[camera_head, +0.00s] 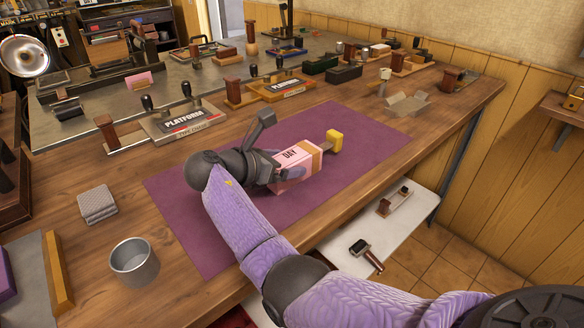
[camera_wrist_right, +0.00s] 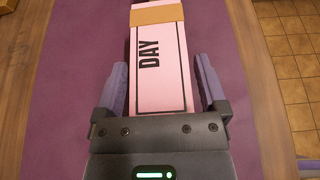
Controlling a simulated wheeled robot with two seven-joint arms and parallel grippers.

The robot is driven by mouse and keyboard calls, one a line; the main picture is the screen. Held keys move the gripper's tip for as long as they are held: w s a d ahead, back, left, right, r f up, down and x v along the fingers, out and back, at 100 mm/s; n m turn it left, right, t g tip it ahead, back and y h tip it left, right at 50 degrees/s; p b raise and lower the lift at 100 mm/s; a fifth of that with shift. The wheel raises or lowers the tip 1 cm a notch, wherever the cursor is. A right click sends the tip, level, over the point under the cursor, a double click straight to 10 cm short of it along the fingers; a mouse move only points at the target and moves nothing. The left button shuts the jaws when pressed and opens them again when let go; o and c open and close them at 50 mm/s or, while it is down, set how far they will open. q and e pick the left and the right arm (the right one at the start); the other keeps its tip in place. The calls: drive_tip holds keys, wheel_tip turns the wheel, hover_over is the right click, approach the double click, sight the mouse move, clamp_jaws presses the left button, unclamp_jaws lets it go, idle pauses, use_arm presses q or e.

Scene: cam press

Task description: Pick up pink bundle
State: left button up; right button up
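The pink bundle (camera_head: 297,156) is a box-like block marked "DAY" with a tan band near its far end. It lies on the purple mat (camera_head: 360,125). It also shows in the right wrist view (camera_wrist_right: 163,75), running lengthwise away from the gripper. My right gripper (camera_head: 285,172) is low over the mat at the bundle's near end. In the wrist view the right gripper's fingers (camera_wrist_right: 160,85) stand on either side of the bundle, with narrow gaps between, so it looks open. My left gripper is not in view.
A yellow-ended piece (camera_head: 335,139) sits just past the bundle's far end. A metal cup (camera_head: 134,262) and a grey stack (camera_head: 97,204) stand left of the mat. Platform stamps (camera_head: 185,122) line the back. A white shelf (camera_head: 400,215) with a hammer-like tool is lower right.

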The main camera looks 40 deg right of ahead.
clamp_jaws()
